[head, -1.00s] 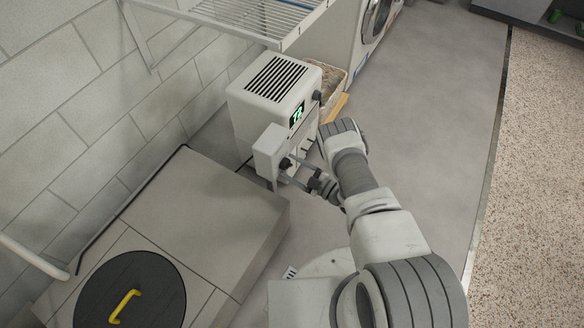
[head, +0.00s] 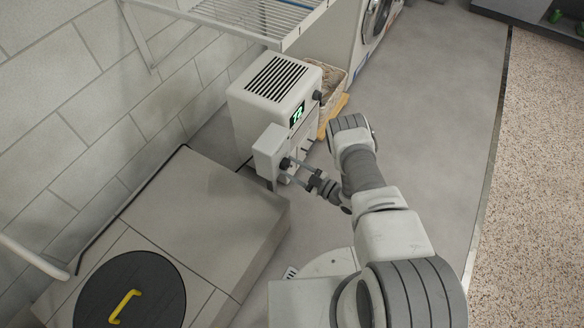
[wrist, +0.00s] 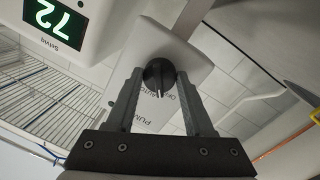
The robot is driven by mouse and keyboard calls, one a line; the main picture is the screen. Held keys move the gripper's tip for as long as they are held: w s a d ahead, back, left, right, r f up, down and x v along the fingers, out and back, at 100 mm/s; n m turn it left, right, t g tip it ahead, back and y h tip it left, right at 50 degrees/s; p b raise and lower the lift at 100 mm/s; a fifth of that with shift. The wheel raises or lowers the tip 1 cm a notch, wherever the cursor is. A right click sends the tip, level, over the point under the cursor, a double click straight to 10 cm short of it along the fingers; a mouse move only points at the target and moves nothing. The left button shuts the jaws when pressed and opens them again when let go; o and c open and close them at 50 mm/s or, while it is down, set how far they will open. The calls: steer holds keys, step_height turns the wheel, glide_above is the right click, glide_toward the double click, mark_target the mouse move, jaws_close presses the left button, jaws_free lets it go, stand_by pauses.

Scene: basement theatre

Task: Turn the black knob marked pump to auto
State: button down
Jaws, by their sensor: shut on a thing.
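The black knob (wrist: 158,75) is on the front of a small pale grey box (head: 267,148). In the wrist view the box face has the word PUMP and small lettering beside the knob, partly hidden and hard to read. The knob's pointer points down in that view, towards the lettering. My gripper (wrist: 157,77) is shut on the knob, with one finger on each side. In the head view my gripper (head: 287,164) reaches the box from the right, and the knob is small and partly hidden by it.
A white vented unit (head: 245,105) with a green 72 display (head: 297,115) stands just behind the box. A low grey platform (head: 215,215) with a dark round lid (head: 150,305) is at left. A wire shelf (head: 240,15) hangs above. Open floor (head: 430,130) lies to the right.

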steer(key=m+b, duration=0.1)
steer(key=m, duration=0.3)
steer(key=shift+d, duration=0.1)
steer(key=shift+m+g+b, duration=0.4)
steer(key=shift+m+b, duration=0.05)
steer(key=shift+m, duration=0.95)
steer(key=shift+c, duration=1.4)
jaws_free()
steer(key=shift+s, duration=0.15)
